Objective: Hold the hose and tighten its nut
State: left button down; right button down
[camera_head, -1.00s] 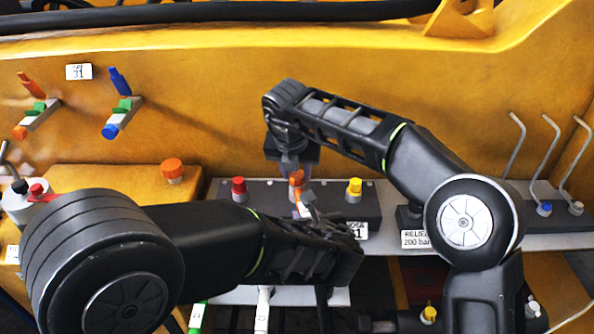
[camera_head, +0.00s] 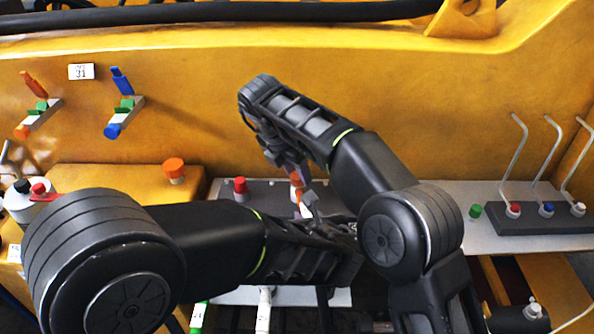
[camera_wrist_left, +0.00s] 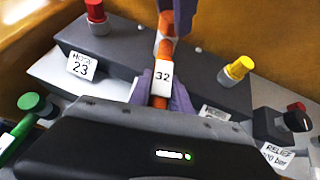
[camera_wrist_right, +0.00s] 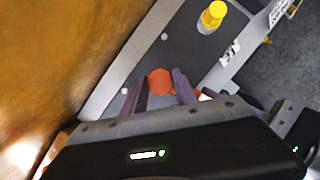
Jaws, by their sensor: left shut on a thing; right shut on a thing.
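The orange hose (camera_head: 296,180) stands at the dark manifold block, between my two grippers. In the left wrist view the hose (camera_wrist_left: 165,48) carries a white tag (camera_wrist_left: 162,76) reading 32. My left gripper (camera_wrist_left: 160,88) is shut on the hose at the tag; in the head view it (camera_head: 304,205) comes in low from the left. My right gripper (camera_wrist_right: 160,90) is shut on the orange nut (camera_wrist_right: 161,80), above the left one. The nut's threads and seat are hidden by the fingers.
A red cap (camera_head: 240,187) and a yellow cap (camera_wrist_left: 239,68) stand on the manifold block (camera_wrist_left: 130,60) either side of the hose. An orange knob (camera_head: 174,170) is at left. Bent levers (camera_head: 545,150) stand at right. The yellow wall (camera_head: 250,80) rises close behind.

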jog(key=shift+f, duration=0.15)
jog(key=c, duration=0.9)
grip_release()
jog(key=shift+c, duration=0.2)
jog(key=shift+s+r, duration=0.15)
jog(key=shift+r, duration=0.15)
jog(key=shift+v, duration=0.8)
jog(key=s+a, duration=0.8)
jog(key=s, duration=0.1)
jog(key=shift+s+r, duration=0.2)
jog(key=shift+r, duration=0.25)
